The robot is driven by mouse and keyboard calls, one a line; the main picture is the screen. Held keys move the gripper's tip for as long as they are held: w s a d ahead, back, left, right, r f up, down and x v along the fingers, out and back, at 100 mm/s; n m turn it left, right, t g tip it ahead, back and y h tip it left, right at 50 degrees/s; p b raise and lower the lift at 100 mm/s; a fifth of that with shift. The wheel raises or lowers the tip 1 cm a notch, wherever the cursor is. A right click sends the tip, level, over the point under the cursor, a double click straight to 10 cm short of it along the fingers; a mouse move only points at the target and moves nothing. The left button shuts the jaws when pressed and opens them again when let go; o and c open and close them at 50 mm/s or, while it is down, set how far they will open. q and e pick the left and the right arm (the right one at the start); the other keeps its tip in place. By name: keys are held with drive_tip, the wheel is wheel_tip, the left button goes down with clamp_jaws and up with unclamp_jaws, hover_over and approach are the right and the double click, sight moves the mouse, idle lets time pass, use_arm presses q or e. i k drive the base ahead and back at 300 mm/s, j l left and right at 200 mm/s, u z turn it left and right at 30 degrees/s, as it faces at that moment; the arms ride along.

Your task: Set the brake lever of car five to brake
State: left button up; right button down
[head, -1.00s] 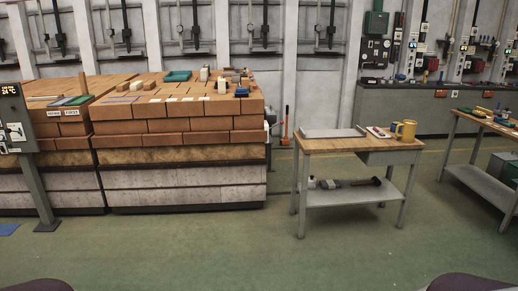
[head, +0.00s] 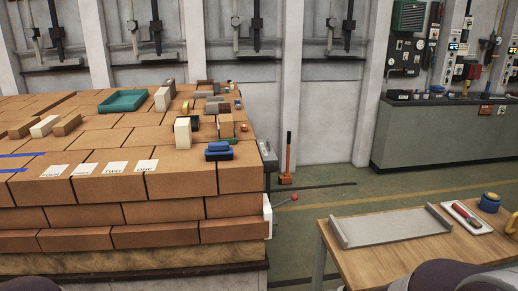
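A thin lever with a red ball knob (head: 293,197) sticks out to the right from the lower right end of the brick-loaded car (head: 165,237). A white part (head: 267,215) sits at its inner end. No number five is readable on this car. I cannot tell from the lever's angle which setting it is in. Neither of my grippers is in view; only dark rounded parts of me show at the bottom edge.
A wooden-topped table (head: 390,258) with a grey tray (head: 391,229) and a red-handled tool on a white dish (head: 467,217) stands front right. Green floor lies between car and table. An orange-based upright tool (head: 287,178) stands behind, by the wall.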

sight(294, 197)
drive_tip(key=i, duration=1.75)
drive_tip(key=i+u, duration=0.1)
drive_tip(key=u, duration=0.25)
drive_tip(key=i, duration=0.4)
